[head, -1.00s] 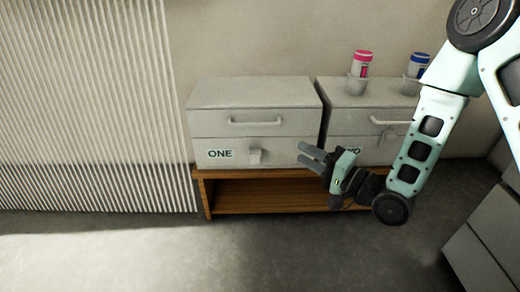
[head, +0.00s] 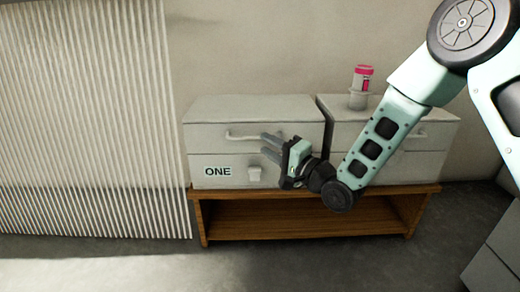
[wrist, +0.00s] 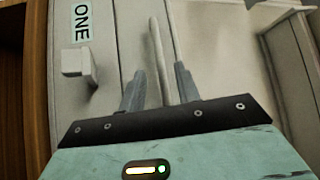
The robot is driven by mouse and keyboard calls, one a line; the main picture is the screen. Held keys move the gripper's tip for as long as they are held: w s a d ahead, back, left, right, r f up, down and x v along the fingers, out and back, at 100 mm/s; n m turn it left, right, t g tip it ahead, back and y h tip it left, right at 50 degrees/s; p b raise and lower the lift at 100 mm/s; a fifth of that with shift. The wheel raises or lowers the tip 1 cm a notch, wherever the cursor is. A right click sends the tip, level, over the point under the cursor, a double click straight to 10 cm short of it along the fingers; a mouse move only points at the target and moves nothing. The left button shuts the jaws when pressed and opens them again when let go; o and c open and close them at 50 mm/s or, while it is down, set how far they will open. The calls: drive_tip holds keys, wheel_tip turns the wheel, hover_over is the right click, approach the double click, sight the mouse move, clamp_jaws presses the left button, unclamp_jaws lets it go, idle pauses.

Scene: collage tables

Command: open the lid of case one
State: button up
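Case one (head: 225,160) is a pale grey box labelled ONE, standing on a wooden stand. Its lid (head: 250,106) is down. A bar handle (head: 240,137) runs across the upper front, and a small latch block (head: 255,173) sits below it; the latch also shows in the wrist view (wrist: 78,62). My gripper (head: 268,145) is in front of the handle's right part. In the wrist view my gripper (wrist: 158,85) is open, with the handle (wrist: 155,48) showing between its two fingers. I cannot tell whether the fingers reach around the bar or touch it.
A second grey case (head: 435,135) stands close on the right, partly behind my arm. A pink-capped bottle (head: 363,78) stands in a holder on it. The wooden stand (head: 300,228) is open below. A ribbed panel (head: 90,120) is at the left.

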sight(258, 139)
drive_tip(key=shift+b+x, duration=0.55)
drive_tip(key=shift+x, duration=1.25)
clamp_jaws()
drive_tip(key=shift+r, duration=0.1)
